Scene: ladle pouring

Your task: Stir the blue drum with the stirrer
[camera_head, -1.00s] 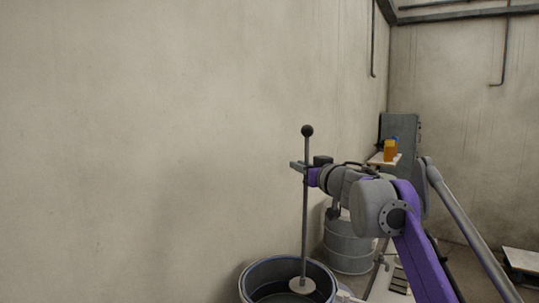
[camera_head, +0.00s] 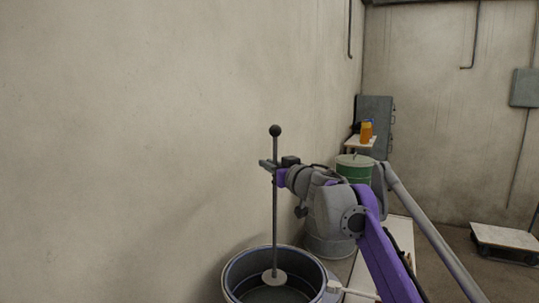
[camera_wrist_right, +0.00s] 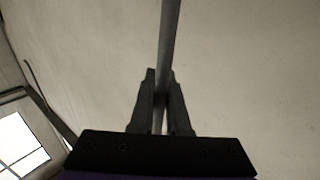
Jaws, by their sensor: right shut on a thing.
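The stirrer (camera_head: 275,215) is a thin upright grey rod with a dark ball on top and a pale round disc at its foot. My right gripper (camera_head: 268,165) is shut on the rod a little below the ball. The rod also shows between the fingers (camera_wrist_right: 160,105) in the right wrist view. The blue drum (camera_head: 234,272) stands open at the bottom of the head view, cut off by the frame edge. The stirrer's disc shows inside the drum's mouth, above a dark interior. Whether it touches the contents I cannot tell. My left gripper is not in view.
A grey drum (camera_head: 327,246) stands behind my right arm, and a green drum (camera_head: 353,170) is farther back. An orange container (camera_head: 366,132) sits on a small shelf near a grey cabinet (camera_head: 376,112). A low trolley (camera_head: 503,238) is at right. A plain wall (camera_head: 130,130) runs close on the left.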

